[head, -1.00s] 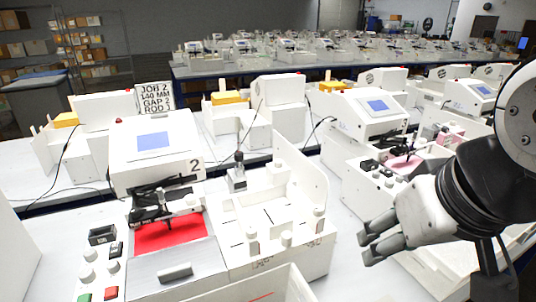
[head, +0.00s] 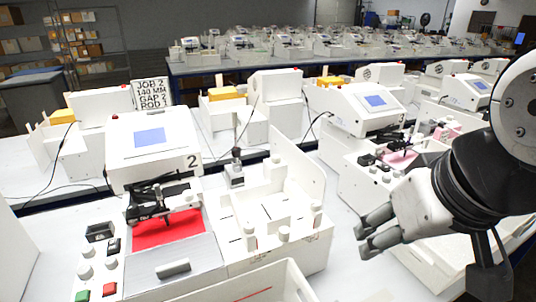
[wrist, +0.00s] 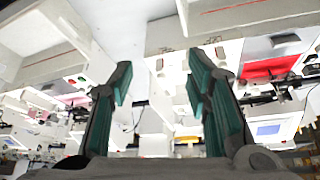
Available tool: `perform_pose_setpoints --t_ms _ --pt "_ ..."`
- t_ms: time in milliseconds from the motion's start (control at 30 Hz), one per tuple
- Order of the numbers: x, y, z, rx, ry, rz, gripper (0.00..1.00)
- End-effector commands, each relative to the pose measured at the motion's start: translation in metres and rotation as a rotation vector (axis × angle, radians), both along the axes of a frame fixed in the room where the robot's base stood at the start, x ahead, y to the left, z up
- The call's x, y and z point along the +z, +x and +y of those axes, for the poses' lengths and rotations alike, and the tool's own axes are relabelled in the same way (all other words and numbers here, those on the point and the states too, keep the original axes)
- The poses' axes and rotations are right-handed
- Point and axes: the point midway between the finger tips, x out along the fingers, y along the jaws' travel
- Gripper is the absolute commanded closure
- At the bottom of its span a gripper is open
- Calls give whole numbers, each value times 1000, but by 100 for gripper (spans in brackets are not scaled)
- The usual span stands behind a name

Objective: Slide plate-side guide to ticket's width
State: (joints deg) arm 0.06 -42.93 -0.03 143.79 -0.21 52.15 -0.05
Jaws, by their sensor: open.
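The plotter (head: 150,151) marked 2 stands at the left in the head view, with a red plate (head: 166,229) under its pen carriage. To its right is a white feeder tray (head: 270,217) with upright pegs and knobs; I cannot tell which part is the plate-side guide. My gripper (head: 368,233) is at the right, apart from the tray, open and empty. In the wrist view its two green-padded fingers (wrist: 163,85) are spread, and the red plate (wrist: 270,68) shows upside down at the right.
A sign (head: 153,93) reads JOB 2, 140 MM, GAP 2, ROD 1. A white open box (head: 285,283) is at the front. Another plotter (head: 365,103) with a pink plate stands behind my gripper. Bare table (head: 345,262) lies between tray and gripper.

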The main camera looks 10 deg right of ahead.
Motion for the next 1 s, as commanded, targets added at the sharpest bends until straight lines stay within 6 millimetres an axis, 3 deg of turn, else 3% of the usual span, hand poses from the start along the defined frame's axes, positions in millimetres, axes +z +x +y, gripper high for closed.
perform_pose_setpoints --t_ms 167,267,567,767,1000 --pt "3 7 0 5 -10 6 58" --pt "8 24 0 18 -34 17 58" --pt "10 114 1 110 -105 62 58" --pt "-11 175 3 186 -108 85 58" --pt "-54 241 4 266 -67 93 58"
